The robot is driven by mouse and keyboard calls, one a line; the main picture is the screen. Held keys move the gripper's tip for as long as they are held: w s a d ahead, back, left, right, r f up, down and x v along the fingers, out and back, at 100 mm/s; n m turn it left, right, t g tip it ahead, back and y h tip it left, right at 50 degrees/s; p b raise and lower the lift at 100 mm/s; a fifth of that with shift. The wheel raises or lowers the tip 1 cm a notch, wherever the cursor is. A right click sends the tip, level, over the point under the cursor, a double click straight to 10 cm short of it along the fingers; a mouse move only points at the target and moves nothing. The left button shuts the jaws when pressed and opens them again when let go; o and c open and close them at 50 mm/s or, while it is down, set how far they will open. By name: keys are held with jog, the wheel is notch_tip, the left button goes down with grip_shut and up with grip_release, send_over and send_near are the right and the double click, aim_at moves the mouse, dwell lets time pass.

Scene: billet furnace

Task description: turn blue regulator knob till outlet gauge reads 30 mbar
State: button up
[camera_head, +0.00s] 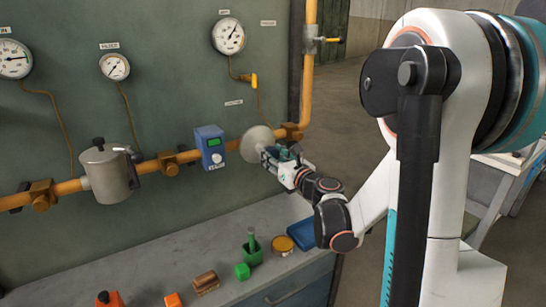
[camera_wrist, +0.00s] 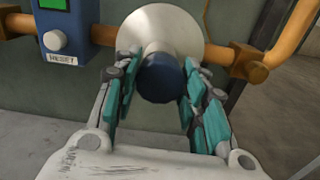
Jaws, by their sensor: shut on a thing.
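The blue regulator knob (camera_wrist: 161,80) sits on the front of the pale round regulator body (camera_wrist: 165,30), which also shows in the head view (camera_head: 254,140) on the orange pipe. My gripper (camera_wrist: 158,88) is shut on the knob, with one teal-padded finger on each side of it. In the head view my gripper (camera_head: 277,156) reaches the regulator from the right and hides the knob. The gauge above the regulator (camera_head: 229,36) has a white dial, and its needle seems to point to the upper right. Its numbers are too small to read.
A blue box with a green display (camera_head: 210,147) and RESET label sits just left of the regulator. A grey canister (camera_head: 108,170) and two more gauges (camera_head: 14,58) (camera_head: 114,67) are further left. Small items, including a green block (camera_head: 242,271), stand on the bench below.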

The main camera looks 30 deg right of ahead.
jog(key=n, duration=0.4)
jog(key=shift+n+b, duration=0.3)
jog(key=shift+n, duration=1.6)
jog(key=o, duration=1.1)
jog(key=shift+c, duration=0.2)
jog(key=shift+s, duration=0.1)
